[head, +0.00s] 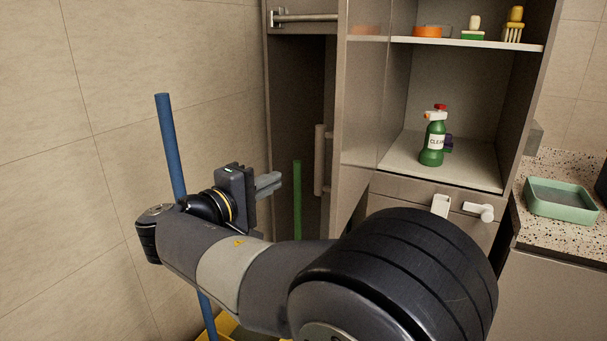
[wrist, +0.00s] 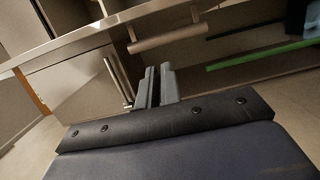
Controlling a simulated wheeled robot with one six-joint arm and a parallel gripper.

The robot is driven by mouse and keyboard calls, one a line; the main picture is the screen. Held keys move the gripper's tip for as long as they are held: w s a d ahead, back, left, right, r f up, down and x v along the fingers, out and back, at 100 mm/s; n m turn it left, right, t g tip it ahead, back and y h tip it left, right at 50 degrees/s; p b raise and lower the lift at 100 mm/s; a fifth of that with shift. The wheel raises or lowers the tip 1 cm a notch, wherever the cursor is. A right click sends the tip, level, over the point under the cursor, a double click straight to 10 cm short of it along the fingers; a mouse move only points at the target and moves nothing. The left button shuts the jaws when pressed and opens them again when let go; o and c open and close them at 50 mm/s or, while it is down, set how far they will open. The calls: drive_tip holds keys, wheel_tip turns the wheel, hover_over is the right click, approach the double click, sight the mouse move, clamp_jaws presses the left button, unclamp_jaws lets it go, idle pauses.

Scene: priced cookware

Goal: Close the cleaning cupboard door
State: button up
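The cupboard with cleaning goods stands open, showing its shelves (head: 490,43). A grey door panel (head: 365,115) stands swung out at its left side. A pale bar handle (head: 320,160) is on the panel's left side; a similar bar shows in the wrist view (wrist: 165,40). My gripper (head: 280,178) is left of this handle, pointing toward it, with space visible between them. Its two fingers are close together with nothing between them, as the wrist view (wrist: 159,68) also shows. My arm hides the lower part of the panel.
A blue pole (head: 168,140) stands behind my wrist and a green pole (head: 297,200) stands near the handle. A green spray bottle (head: 432,150) and brushes are on the shelves. Drawer handles (head: 478,211) stick out below. A green tray (head: 560,197) is on the right counter.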

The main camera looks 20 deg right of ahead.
drive_tip(key=shift+w+a+r, duration=0.1)
drive_tip(key=shift+w+r, duration=0.15)
clamp_jaws()
drive_tip(key=p, duration=0.1)
approach(319, 167)
drive_tip(key=w+d+r, duration=0.2)
drive_tip(key=d+r, duration=0.1)
drive_tip(key=s+d, duration=0.2)
drive_tip(key=s, duration=0.1)
drive_tip(key=shift+s+d, duration=0.15)
drive_tip(key=shift+d, duration=0.15)
